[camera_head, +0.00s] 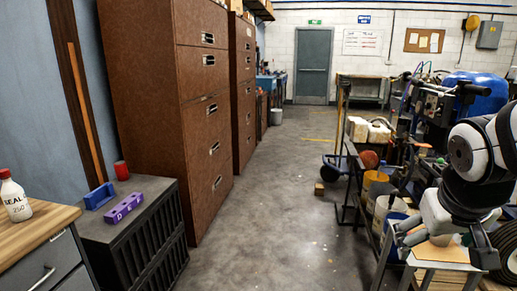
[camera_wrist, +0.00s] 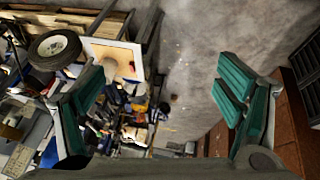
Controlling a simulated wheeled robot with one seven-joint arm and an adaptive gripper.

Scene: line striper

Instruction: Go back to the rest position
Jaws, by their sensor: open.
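My gripper (camera_wrist: 160,105) is open and empty in the wrist view, its two green-padded fingers wide apart. Between them show the grey floor and cluttered equipment, with nothing held. In the head view my arm is at the right edge, bent downward, and my gripper (camera_head: 440,250) hangs low over a small light-topped stand (camera_head: 447,254). From this view I cannot tell how far above the stand it is.
Brown cabinets (camera_head: 205,110) stand left of a clear concrete aisle (camera_head: 280,190). A dark crate (camera_head: 140,225) carries a purple block (camera_head: 124,208), a blue block (camera_head: 99,196) and a red cylinder (camera_head: 121,170). A white SEAL bottle (camera_head: 15,200) stands on a wood-topped cabinet. Buckets and machinery crowd the right.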

